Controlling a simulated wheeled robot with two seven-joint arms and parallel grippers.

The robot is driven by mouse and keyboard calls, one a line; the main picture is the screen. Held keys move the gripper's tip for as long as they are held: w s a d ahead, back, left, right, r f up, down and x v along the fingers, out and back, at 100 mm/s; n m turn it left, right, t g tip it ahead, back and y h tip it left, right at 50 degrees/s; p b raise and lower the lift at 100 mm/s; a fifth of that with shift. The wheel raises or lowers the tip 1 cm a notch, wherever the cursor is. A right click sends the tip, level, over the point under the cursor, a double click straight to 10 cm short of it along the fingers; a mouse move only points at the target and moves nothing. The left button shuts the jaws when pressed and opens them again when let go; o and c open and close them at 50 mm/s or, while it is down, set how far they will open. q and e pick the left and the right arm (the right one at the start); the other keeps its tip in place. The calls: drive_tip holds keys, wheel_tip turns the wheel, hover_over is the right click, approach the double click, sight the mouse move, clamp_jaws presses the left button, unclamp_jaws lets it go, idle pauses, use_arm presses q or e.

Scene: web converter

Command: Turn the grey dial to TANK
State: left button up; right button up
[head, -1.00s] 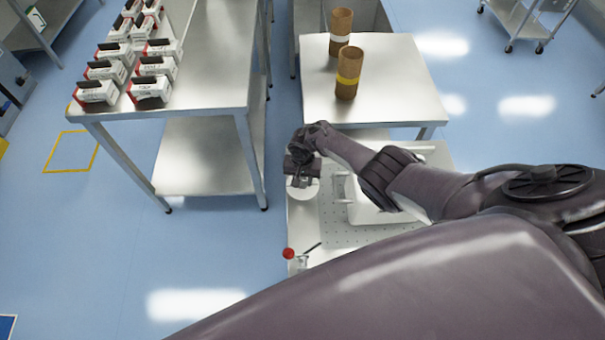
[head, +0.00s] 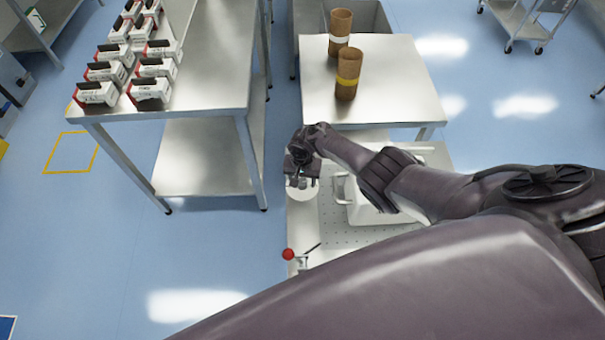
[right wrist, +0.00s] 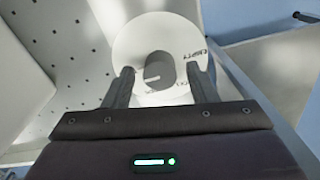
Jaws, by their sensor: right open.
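The grey dial (right wrist: 158,74) sits in the middle of a round white plate (right wrist: 128,46), with a pale pointer mark on its face. Small dark lettering shows on the right and lower parts of the plate, too small to read surely. My right gripper (right wrist: 163,78) is open, with one finger on each side of the dial; I cannot tell whether either finger touches it. In the head view my right gripper (head: 302,180) is over the white plate (head: 304,194) at the panel's left edge. My left gripper is out of view.
A perforated panel (head: 345,236) carries a white box-like part (head: 368,208) with a handle, right of the dial. A red ball knob (head: 288,254) stands nearer me. Behind is a steel table (head: 400,95) with two brown tubes (head: 348,75). Open floor lies left.

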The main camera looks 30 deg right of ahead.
sight(303, 180)
wheel_tip(303, 180, up, 3)
drive_tip(key=shift+p, duration=0.7)
drive_tip(key=shift+r, duration=2.4)
